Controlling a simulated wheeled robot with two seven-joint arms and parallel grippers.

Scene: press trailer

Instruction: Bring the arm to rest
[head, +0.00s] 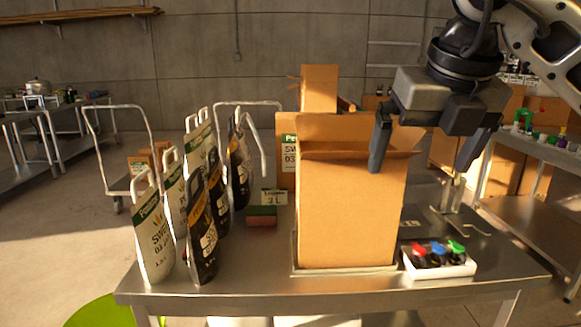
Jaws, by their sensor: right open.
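My right gripper (422,158) hangs down from the upper right with its two dark fingers spread apart. It looks empty. One finger overlaps the right part of the tall open cardboard box (350,212) in the picture; I cannot tell whether they touch. The other finger is to the right of the box, above the metal table (250,290). My right arm (540,50) comes in from the upper right corner. My left gripper is not in view.
Several white and black bags (153,235) with handles stand at the table's left. A button box (438,261) with red, blue and green buttons sits at the right front. Shelves with boxes stand at the right.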

